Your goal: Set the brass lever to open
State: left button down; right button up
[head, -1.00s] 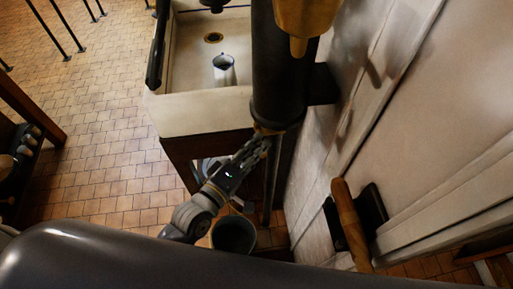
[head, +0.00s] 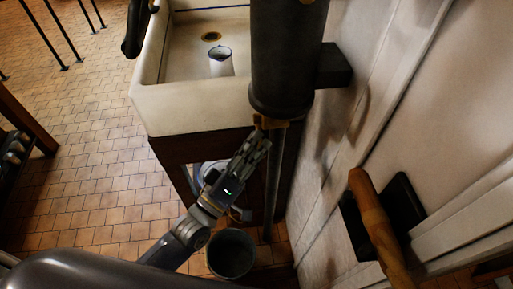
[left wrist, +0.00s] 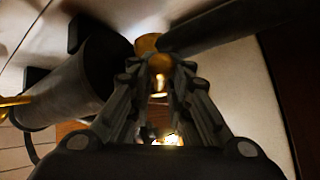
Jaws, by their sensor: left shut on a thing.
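The brass lever (head: 270,122) shows as a small brass piece under the lower end of a black upright cylinder (head: 287,70) on the wall. My left gripper (head: 261,140) reaches up to it from below, and its fingertips overlap it in the head view. In the left wrist view the fingers of my left gripper (left wrist: 158,70) are closed around the brass lever (left wrist: 158,64), with a rounded brass end above the tips. The fingers hide part of the lever, and I cannot read its setting. My right gripper is in neither current view.
A pale sink (head: 180,118) holding a cup (head: 221,62) stands left of the cylinder. A bucket (head: 231,254) sits on the tiled floor below my left gripper. A wooden handle (head: 378,225) juts from the wall at right. The floor at left is open.

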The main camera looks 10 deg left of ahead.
pick_arm(q)
jog(key=shift+f, duration=0.25)
jog(key=c, duration=1.7)
grip_release()
jog(key=shift+o, duration=0.2)
jog(key=shift+s+a+r, duration=0.1)
jog(key=v, duration=1.2)
